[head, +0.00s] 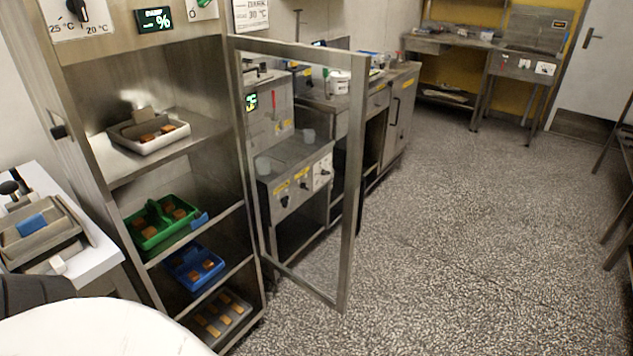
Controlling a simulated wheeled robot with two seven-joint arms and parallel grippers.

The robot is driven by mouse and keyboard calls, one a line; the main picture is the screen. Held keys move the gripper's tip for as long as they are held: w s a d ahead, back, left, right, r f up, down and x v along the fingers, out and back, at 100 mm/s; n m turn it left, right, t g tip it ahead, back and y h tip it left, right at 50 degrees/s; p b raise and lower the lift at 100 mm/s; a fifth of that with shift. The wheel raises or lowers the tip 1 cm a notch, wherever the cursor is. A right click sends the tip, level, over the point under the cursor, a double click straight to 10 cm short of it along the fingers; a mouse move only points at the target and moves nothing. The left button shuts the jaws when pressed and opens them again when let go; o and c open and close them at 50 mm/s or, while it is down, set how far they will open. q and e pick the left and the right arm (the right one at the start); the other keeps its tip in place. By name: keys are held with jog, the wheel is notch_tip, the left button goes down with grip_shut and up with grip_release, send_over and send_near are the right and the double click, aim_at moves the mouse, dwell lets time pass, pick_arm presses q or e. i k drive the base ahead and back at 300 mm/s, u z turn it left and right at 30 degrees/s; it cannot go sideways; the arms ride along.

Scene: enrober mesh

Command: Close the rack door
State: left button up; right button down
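The rack (85,100) is a tall metal cabinet at the left with its front open. The rack door (355,180) is a metal frame with a see-through middle. It hangs on the rack's right side and stands wide open, swung out to the right over the floor. On the shelves are a white tray (122,136), a green tray (135,238), a blue tray (178,268) and a grey tray (236,314), each holding brown pieces. Neither of my grippers is in view.
A white side table (92,268) with a metal container (70,225) stands left of the rack. Machines and a counter (345,95) line the wall behind the door. Terrazzo floor (470,230) is clear to the right. A white door (600,80) is at the far right.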

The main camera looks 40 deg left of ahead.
aim_at(359, 65)
jog(key=i, duration=2.85)
jog(key=u, duration=3.15)
